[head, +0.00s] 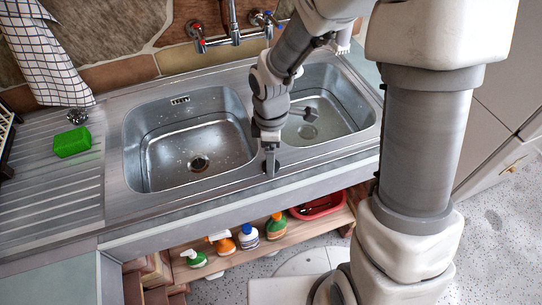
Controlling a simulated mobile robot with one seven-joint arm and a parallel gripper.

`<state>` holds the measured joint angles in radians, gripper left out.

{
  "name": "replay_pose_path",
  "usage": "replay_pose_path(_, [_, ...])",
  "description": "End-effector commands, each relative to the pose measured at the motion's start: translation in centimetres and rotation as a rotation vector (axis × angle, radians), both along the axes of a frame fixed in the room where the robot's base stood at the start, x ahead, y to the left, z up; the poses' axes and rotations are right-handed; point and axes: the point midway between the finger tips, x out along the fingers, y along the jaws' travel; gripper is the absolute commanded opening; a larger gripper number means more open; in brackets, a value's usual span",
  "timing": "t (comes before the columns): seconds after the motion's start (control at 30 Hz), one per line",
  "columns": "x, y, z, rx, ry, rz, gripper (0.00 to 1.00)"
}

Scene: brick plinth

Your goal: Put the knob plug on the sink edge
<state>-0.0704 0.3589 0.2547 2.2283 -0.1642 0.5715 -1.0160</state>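My gripper (270,165) points down at the front rim of the sink (225,187), between the two basins. Its fingers show narrow and edge-on, so I cannot tell whether they are open or hold anything. The left basin has a dark drain hole (199,163). The right basin has a pale round drain area (308,131), with a small dark shape just behind it, partly beside my arm.
A green sponge (72,142) lies on the drainboard below a hanging checked towel (50,55). Wall taps (235,38) stand behind the basins. Several bottles (248,236) and a red tray (318,208) sit on a shelf below. The front rim left of my gripper is clear.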

Motion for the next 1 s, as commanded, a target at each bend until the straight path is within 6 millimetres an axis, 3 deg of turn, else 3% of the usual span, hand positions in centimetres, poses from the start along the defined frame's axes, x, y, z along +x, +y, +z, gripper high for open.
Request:
replay_pose_path(0.2, [0.1, 0.0, 5.2, 0.0, -0.007, -0.002, 0.85])
replay_pose_path(0.4, [0.1, 0.0, 8.8, 0.0, -0.005, -0.001, 0.85])
replay_pose_path(0.77, [-0.1, -0.2, 11.0, -0.002, -0.007, -0.015, 0.85])
replay_pose_path(1.0, [-1.3, -2.6, 14.6, -0.008, -0.098, -0.255, 0.85])
